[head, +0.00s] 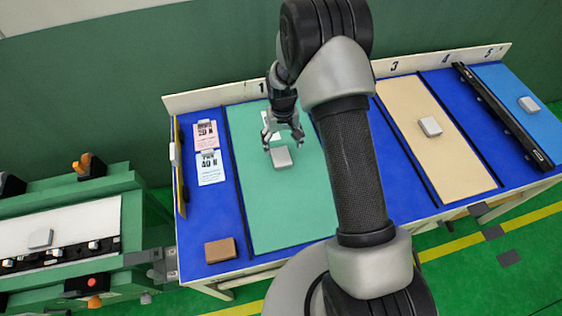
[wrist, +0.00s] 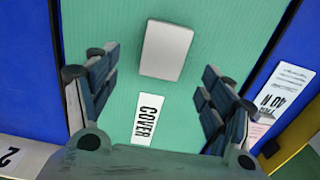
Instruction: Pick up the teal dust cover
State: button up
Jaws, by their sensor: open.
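The teal dust cover (head: 285,215) is a long flat panel lying on the blue table top in the bay marked 1. A small light grey block (head: 281,157) sits on its upper half. In the wrist view the teal cover (wrist: 220,30) fills the middle, with a white label reading COVER (wrist: 147,118) and the grey block (wrist: 166,50). My gripper (head: 283,142) is over the cover's upper part, close to the block. In the wrist view its fingers are spread with nothing held, and the block shows between and beyond the fingertips. I cannot tell the exact height above the block.
Two cards (head: 208,152) and a brown block (head: 220,250) lie left of the cover. A tan panel (head: 450,160) and a blue panel (head: 515,95), each with a grey block, lie right, with a dark rail (head: 503,115) between. A green machine (head: 75,235) stands at left.

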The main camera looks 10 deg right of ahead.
aim_at(281, 156)
jog(key=shift+s+a+f+b, duration=0.15)
jog(key=shift+f+b, duration=0.35)
jog(key=shift+f, duration=1.25)
jog(key=shift+a+f+b, duration=0.1)
jog(key=shift+f+b, duration=0.35)
jog(key=shift+f, duration=1.25)
jog(key=shift+c, duration=0.4)
jog(key=c, duration=1.3)
